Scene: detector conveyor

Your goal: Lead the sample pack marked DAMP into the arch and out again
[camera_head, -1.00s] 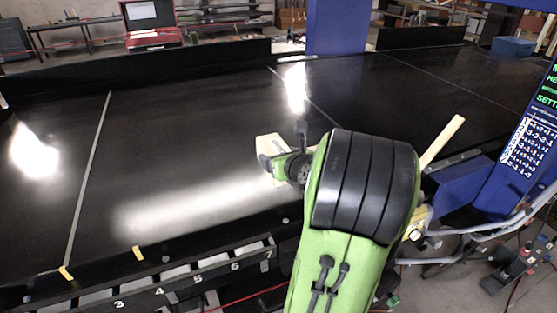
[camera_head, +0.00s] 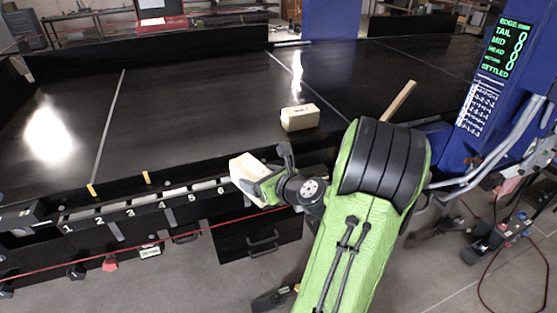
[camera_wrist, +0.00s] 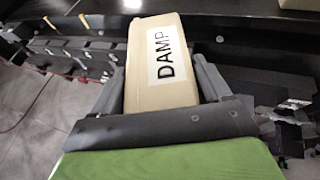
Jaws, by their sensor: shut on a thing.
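The cream sample pack (camera_head: 245,168) is in my gripper (camera_head: 265,183), held at the belt's near edge above the numbered rail. In the wrist view, the pack (camera_wrist: 158,82) carries a white label reading DAMP, with my gripper's fingers along both sides. The arch shows as a blue post (camera_head: 492,92) at the right, near side, and another blue post (camera_head: 332,20) across the belt. The black belt (camera_head: 200,115) runs between the posts. The arch's top is out of view.
Another cream pack (camera_head: 300,117) lies on the belt, right of the held one; its marking is unreadable. A numbered rail (camera_head: 160,203) lines the near edge. A pale stick (camera_head: 398,101) rises beyond my arm. The arch display (camera_head: 505,48) shows zeros. The left belt is clear.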

